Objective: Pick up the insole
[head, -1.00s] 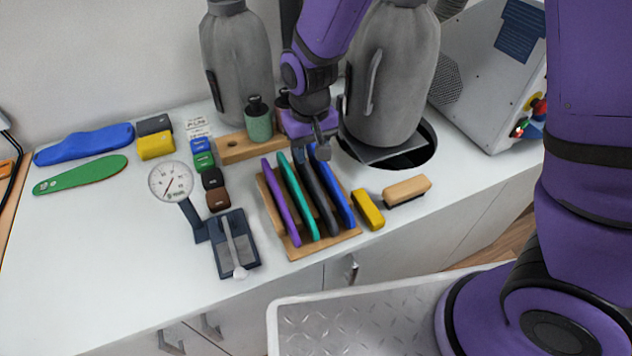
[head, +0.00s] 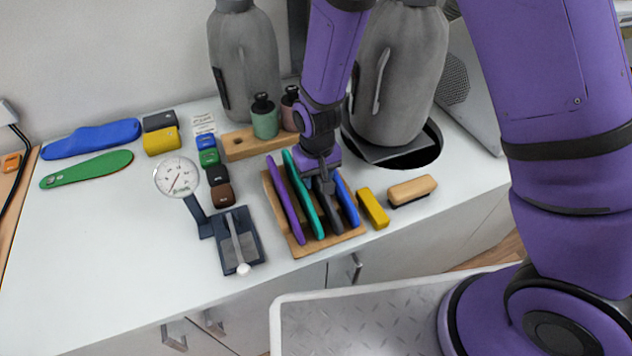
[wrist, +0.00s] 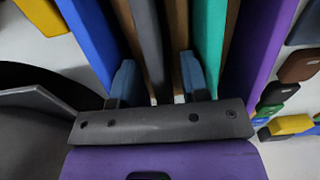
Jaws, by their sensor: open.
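Several insoles stand on edge in a wooden rack (head: 347,238): purple (head: 286,205), teal (head: 304,196), dark grey (head: 333,218) and blue (head: 346,202). My gripper (head: 323,190) is low over the far part of the rack, above the dark grey insole. In the wrist view my gripper (wrist: 158,82) is open, with one finger on each side of the dark grey insole (wrist: 148,40). The blue insole (wrist: 90,35) and the teal insole (wrist: 209,35) are outside the fingers. I cannot tell whether the fingers touch the grey insole. The gripper hides its far end.
A green insole (head: 88,169) and a blue insole-shaped piece (head: 92,138) lie at the left. A dial gauge (head: 177,178) stands left of the rack. A yellow block (head: 373,208) and a brush (head: 412,190) lie to its right. Grey bottle-shaped forms stand behind.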

